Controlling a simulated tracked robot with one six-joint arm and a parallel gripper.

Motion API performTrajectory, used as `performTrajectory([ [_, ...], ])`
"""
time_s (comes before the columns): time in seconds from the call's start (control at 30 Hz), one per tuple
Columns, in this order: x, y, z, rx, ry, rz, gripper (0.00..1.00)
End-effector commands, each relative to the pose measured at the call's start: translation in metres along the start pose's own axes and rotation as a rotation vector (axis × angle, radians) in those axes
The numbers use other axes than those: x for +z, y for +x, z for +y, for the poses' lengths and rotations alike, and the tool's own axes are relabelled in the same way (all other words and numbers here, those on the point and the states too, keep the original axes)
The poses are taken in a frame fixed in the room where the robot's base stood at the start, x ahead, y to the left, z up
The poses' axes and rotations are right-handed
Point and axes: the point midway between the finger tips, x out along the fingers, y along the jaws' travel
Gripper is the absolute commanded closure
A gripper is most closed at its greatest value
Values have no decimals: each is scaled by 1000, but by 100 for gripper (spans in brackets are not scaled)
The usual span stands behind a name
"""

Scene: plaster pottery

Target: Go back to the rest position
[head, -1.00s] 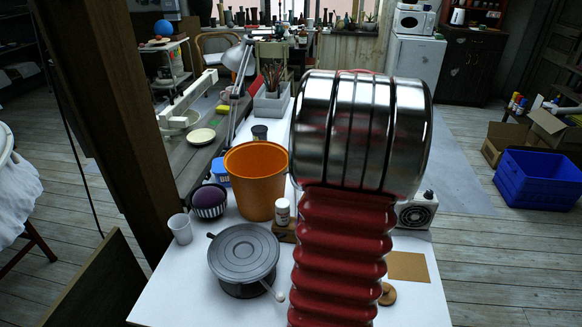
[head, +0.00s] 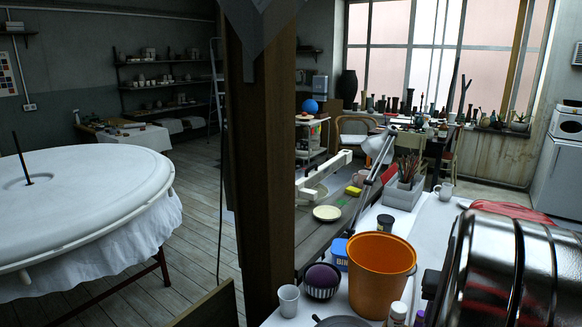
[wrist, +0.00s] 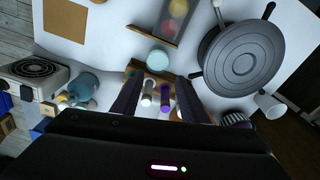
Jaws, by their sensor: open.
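My gripper (wrist: 160,88) shows in the wrist view, its two dark fingers apart. It points down over a white-topped table (wrist: 215,85). Small bottles with white and purple caps (wrist: 166,98) appear in the gap between the fingers; I cannot tell how far below them they are. Nothing is seen clamped.
The wrist view shows a dark lidded pot (wrist: 240,55), a white cup (wrist: 270,104), a hot plate (wrist: 38,70) and a blue jug (wrist: 84,86). An orange bucket (head: 375,280) stands by a wooden post (head: 262,160). A round white table (head: 90,200) is at left.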

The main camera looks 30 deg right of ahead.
Motion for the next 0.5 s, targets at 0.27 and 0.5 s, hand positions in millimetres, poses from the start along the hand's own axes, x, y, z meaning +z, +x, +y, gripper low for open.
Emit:
performTrajectory([
  [0.27,38,-25,-81,-5,-97,60,60],
  [0.5,78,-42,-140,-23,-205,116,60],
])
